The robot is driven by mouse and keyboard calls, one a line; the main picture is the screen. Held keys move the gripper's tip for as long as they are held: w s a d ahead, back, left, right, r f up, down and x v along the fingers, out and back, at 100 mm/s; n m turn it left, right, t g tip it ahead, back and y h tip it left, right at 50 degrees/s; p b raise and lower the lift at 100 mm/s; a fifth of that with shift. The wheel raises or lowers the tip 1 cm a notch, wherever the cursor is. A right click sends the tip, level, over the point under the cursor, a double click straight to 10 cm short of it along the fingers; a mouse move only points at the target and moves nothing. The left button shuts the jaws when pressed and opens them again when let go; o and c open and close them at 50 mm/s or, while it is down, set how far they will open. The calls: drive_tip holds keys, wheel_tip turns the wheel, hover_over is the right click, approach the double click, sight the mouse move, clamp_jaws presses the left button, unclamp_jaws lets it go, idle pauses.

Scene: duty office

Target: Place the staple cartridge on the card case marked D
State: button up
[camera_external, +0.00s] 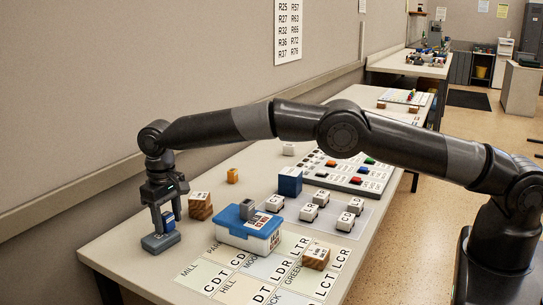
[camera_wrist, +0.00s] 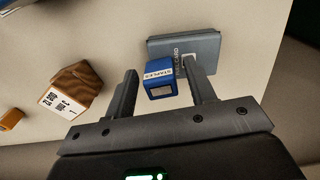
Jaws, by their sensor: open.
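The staple cartridge is a small blue block (camera_wrist: 159,80) with a white label reading STAPLE, seen in the wrist view. It also shows in the external view (camera_external: 168,216), between my fingers. The card case is a flat grey-blue box (camera_wrist: 205,45) with CARD lettering; in the external view it lies (camera_external: 160,242) at the table's near left. Its letter is partly hidden by a finger, so I cannot read it. The cartridge appears to rest on the card case, near its edge. My gripper (camera_external: 167,219) is open, pointing down, with a finger on either side of the cartridge.
A wooden block (camera_external: 200,206) with a printed label stands just right of my gripper, with a small orange-brown block (camera_external: 232,176) behind. A blue-lidded box (camera_external: 248,231), lettered sheets, white blocks and a button panel (camera_external: 345,172) fill the right. The wall borders the table's left.

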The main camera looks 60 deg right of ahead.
sight(167, 215)
drive_tip(key=shift+r, duration=4)
drive_tip(key=s+d+r+t, duration=0.1)
drive_tip(key=s+d+r, duration=0.8)
drive_tip(key=r, duration=0.4)
drive_tip(key=s+d+r+t, duration=0.2)
drive_tip(key=s+d+r, duration=0.7)
drive_tip(key=r, duration=0.4)
drive_tip(key=s+d+t, duration=0.1)
drive_tip(key=s+d, duration=0.2)
drive_tip(key=s, duration=0.6)
drive_tip(key=s+d, duration=0.4)
drive_tip(key=s, duration=0.5)
drive_tip(key=s+d+f, duration=0.1)
drive_tip(key=s+f, duration=0.3)
drive_tip(key=s, duration=0.3)
drive_tip(key=s+d+f+t, duration=0.1)
drive_tip(key=s+f, duration=0.3)
drive_tip(key=s, duration=0.4)
drive_tip(key=shift+s+d+f+t, duration=0.3)
drive_tip(key=shift+d, duration=0.2)
